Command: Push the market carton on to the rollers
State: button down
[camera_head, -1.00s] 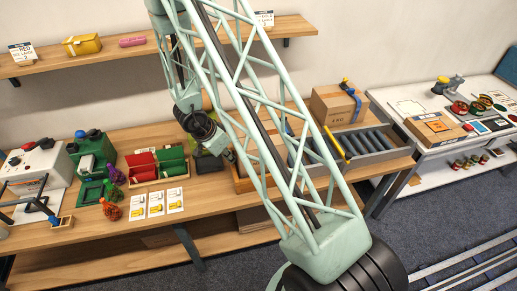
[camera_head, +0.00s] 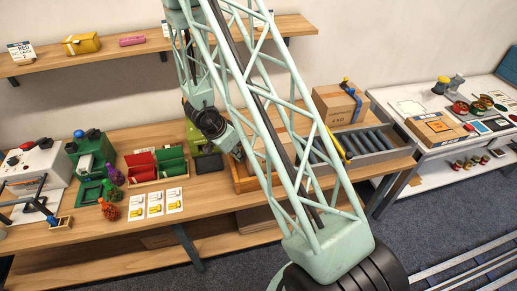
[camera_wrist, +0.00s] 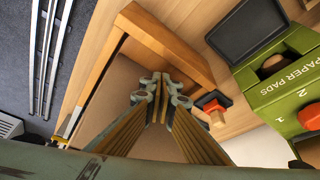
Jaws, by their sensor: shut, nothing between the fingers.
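A brown cardboard carton (camera_head: 335,105) with printing stands at the back of the bench beside the rollers (camera_head: 365,140), which are dark and set in a grey frame. A wooden-sided bay (camera_head: 243,178) lies left of the rollers, partly hidden by my arm. In the wrist view, the bay's wooden wall (camera_wrist: 165,42) borders a flat brown surface (camera_wrist: 108,80); I cannot tell whether this is the market carton or the bay floor. My gripper (camera_wrist: 158,88) is shut and empty over this surface, near the wall. In the head view, its fingertips are hard to make out.
A green paper pads box (camera_wrist: 280,80) and a dark tray (camera_wrist: 248,28) lie just outside the bay. A yellow bar (camera_head: 340,146) crosses the near end of the rollers. A side table (camera_head: 455,130) stands to the right. Red and green bins (camera_head: 157,165) stand left.

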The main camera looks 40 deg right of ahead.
jog(key=shift+s+d+b, duration=0.45)
jog(key=shift+s+d, duration=0.95)
jog(key=shift+d, duration=1.45)
jog(key=shift+s+d+b, duration=0.45)
jog(key=shift+s+d, duration=0.9)
jog(key=shift+d, duration=1.5)
jog(key=shift+s+d+b, duration=0.45)
jog(key=shift+s+d, duration=0.95)
jog(key=shift+d, duration=1.45)
jog(key=shift+w+a+r+p, duration=0.1)
jog(key=shift+a+r+p, duration=0.05)
jog(key=shift+r+p, duration=1.7)
jog(key=shift+w+a+r+p, duration=0.1)
jog(key=shift+a+r+p, duration=0.1)
jog(key=shift+r+p, duration=1.6)
jog(key=shift+w+a+r+p, duration=0.1)
jog(key=shift+a+r+p, duration=0.05)
jog(key=shift+r+p, duration=1.65)
jog(key=shift+a+r, duration=0.2)
jog(key=shift+r, duration=2.35)
